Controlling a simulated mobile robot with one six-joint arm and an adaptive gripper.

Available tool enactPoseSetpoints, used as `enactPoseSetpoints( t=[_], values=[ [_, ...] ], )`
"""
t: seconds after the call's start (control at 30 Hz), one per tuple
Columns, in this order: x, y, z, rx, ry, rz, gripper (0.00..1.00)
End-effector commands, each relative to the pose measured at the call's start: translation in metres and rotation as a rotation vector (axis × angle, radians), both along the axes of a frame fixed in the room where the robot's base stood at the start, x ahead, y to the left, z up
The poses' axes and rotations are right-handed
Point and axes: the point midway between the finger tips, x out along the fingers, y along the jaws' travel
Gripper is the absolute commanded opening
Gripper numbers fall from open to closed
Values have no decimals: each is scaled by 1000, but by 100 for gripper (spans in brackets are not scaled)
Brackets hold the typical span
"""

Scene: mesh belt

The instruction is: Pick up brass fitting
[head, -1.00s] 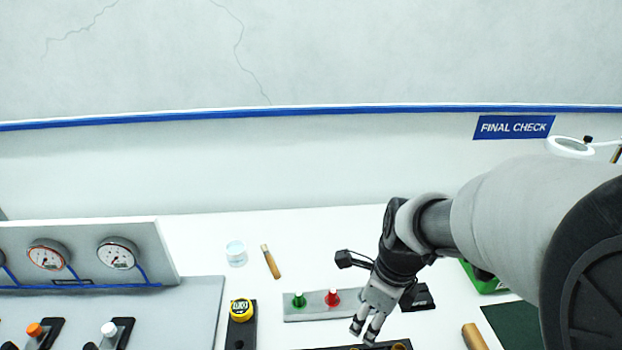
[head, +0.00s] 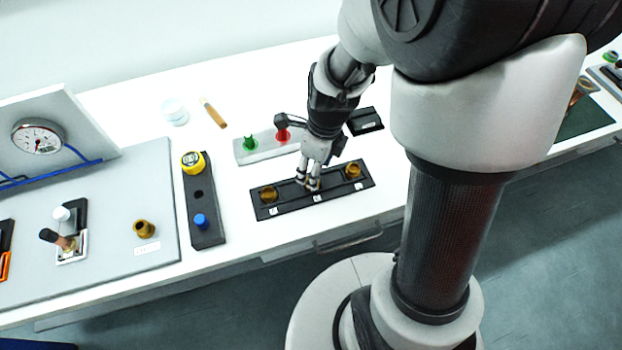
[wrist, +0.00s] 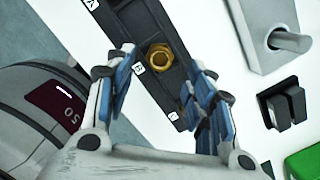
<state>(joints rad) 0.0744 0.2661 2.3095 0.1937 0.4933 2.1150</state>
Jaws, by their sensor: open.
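A black tray (head: 332,190) with labelled positions lies near the table's front edge. One brass fitting (head: 268,194) sits at its left end and another (head: 352,171) at its right end. A middle brass fitting (wrist: 160,57) shows in the wrist view beside the B label, with a hexagonal rim and a dark hole. My gripper (head: 308,184) points down over the tray's middle and largely hides that fitting in the head view. In the wrist view, my gripper (wrist: 160,78) is open, with its fingers apart on either side of the middle fitting. Contact cannot be told.
Behind the tray stand a grey plate with a green button (head: 250,142) and a red button (head: 282,136), and a black block (head: 365,121). A dark holder (head: 206,235) is at left. Another brass fitting (head: 143,228) sits on the grey panel.

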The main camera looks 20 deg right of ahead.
Motion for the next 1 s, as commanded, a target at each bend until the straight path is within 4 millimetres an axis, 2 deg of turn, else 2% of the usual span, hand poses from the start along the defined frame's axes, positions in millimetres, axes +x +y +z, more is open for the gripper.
enactPoseSetpoints(
  t=[0.27, 0.53, 1.0],
  values=[
    [2, 3, -44, 1, 5, 1, 49],
    [4, 3, -46, 0, 1, 1, 49],
    [4, 3, -46, 0, 1, 1, 18]
  ],
)
